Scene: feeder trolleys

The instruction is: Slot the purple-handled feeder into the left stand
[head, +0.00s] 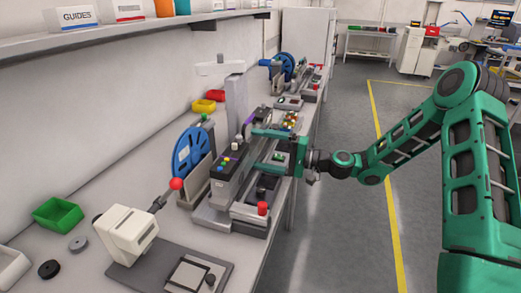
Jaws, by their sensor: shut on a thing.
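My gripper (256,150) reaches in from the right over the bench. Its two green fingers are spread around a dark, narrow body, which I take to be the purple-handled feeder (246,157).
A blue reel (188,152) stands left of the machine. A white device (127,233) with a red-tipped lever and a green bin (58,214) are nearer. Red and yellow bins (204,106) lie behind. A shelf (150,22) runs above. The floor right of the bench is clear.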

